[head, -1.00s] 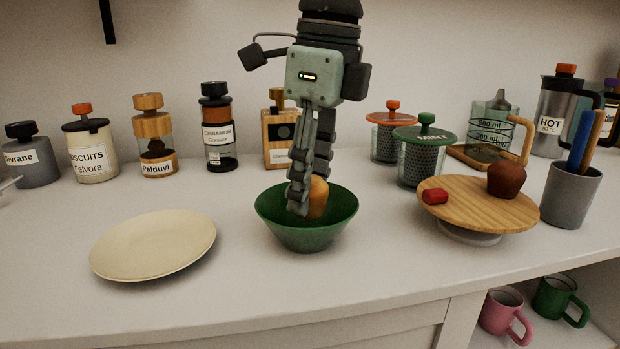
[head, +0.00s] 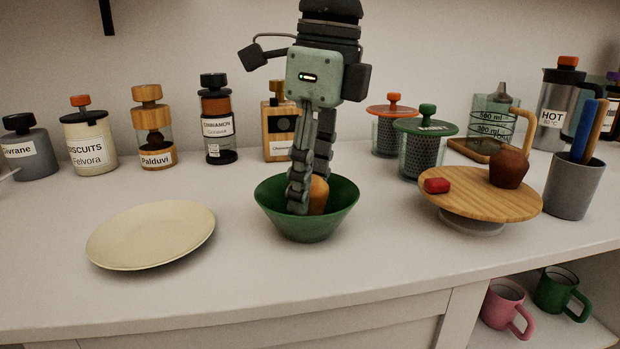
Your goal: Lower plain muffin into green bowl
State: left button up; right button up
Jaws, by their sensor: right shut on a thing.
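The plain muffin (head: 319,194) is golden tan and sits low inside the green bowl (head: 310,226), partly hidden by a finger. My right gripper (head: 306,205) points down into the bowl from above and is shut on the muffin. Its fingertips are below the bowl's rim level. Whether the muffin touches the bowl's bottom cannot be seen. My left gripper does not show.
A cream plate (head: 150,235) lies left of the bowl. A round wooden stand (head: 470,204) at right bears a brown muffin (head: 509,167) and a small red item (head: 437,185). Jars and canisters line the back wall. The counter's front is clear.

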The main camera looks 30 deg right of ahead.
aim_at(321, 181)
jog(key=shift+f+b, duration=0.75)
jog(key=shift+f, duration=0.25)
dwell(0.3)
jog(key=o, duration=1.2)
jog(key=shift+r, duration=0.15)
jog(key=r, duration=0.7)
jog(key=s+r, duration=0.1)
jog(key=r, duration=0.3)
jog(key=shift+d+r, duration=0.35)
jog(key=shift+d, duration=0.05)
jog(key=shift+s, duration=0.1)
